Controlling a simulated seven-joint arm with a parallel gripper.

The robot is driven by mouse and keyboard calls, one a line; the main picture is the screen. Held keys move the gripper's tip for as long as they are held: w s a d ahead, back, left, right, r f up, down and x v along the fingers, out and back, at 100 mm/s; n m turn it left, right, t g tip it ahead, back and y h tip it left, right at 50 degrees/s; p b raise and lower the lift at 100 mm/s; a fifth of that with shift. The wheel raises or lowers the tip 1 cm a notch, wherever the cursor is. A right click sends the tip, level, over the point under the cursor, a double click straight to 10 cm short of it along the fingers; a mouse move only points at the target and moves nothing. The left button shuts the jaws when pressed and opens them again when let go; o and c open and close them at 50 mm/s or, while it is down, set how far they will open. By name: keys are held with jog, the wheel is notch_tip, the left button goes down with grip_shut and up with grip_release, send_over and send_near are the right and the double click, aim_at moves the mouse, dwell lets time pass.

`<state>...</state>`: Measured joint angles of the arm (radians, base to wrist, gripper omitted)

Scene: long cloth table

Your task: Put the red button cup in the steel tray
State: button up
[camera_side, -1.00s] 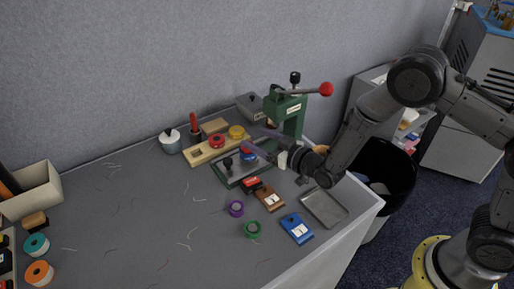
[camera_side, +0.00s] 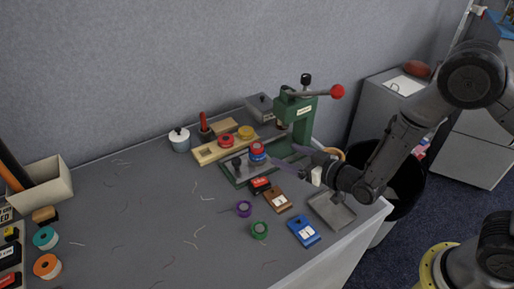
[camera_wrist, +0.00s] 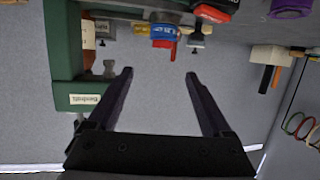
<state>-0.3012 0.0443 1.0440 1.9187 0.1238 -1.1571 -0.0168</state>
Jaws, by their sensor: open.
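A red button cup (camera_side: 226,141) sits in the wooden rack (camera_side: 207,155), left of a yellow cup (camera_side: 246,132). A blue cup (camera_side: 257,156) with red at its top stands on the green press's base; the blue (camera_wrist: 163,30) and red also show in the wrist view. The steel tray (camera_side: 331,213) lies at the table's right front corner and looks empty. My gripper (camera_side: 282,158) is open and empty, above the table beside the press, to the right of the blue cup. In the wrist view, nothing is between its fingers (camera_wrist: 158,75).
The green press (camera_side: 302,115) with its red-knobbed lever rises close behind my gripper. The table's left middle holds only scattered threads.

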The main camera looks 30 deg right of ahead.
jog(key=s, duration=0.3)
send_near(257, 146)
jog(key=x, duration=0.7)
jog(key=shift+w+f, duration=0.1)
jog(key=shift+w, duration=0.25)
grip_shut()
